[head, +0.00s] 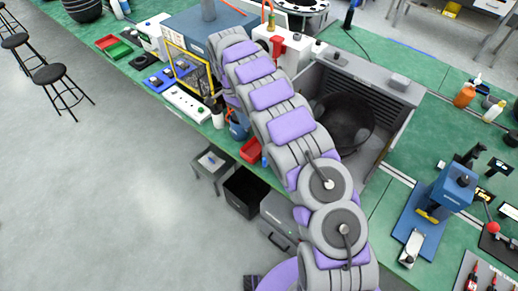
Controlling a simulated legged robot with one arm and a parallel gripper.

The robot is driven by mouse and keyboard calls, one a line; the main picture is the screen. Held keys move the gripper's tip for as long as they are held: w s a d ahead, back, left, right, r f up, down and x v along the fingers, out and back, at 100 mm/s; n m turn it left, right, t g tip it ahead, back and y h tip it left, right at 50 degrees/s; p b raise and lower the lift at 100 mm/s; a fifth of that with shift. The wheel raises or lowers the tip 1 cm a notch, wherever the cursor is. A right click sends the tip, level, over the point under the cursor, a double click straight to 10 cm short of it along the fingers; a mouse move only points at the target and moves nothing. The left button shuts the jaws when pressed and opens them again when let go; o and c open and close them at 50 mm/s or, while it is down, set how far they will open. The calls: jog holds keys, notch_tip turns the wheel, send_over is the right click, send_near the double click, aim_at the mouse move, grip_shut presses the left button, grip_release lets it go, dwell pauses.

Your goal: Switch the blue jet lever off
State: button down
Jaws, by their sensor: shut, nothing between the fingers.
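No blue jet lever can be made out. My grey and purple arm crosses the middle of the view and covers part of the bench. Its far end bends down beside a yellow-framed rack (189,73) on the back bench. My gripper's fingers cannot be made out there; the arm hides that spot. A white unit with red parts (293,52) stands right of the arm's far end.
A white strip with buttons (187,104), a blue cup (238,126) and a red bin (251,150) lie left of my arm. A grey open-fronted cabinet (377,85) with a dark round opening stands right of it. The floor (120,190) at left is clear; stools stand farther back.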

jog(key=shift+d, duration=0.15)
jog(key=s+d+f+b, duration=0.2)
jog(key=s+d+f, duration=0.2)
jog(key=f, duration=0.5)
jog(key=shift+s+f+b, duration=0.15)
jog(key=shift+s+b, duration=0.25)
jog(key=shift+s, duration=0.85)
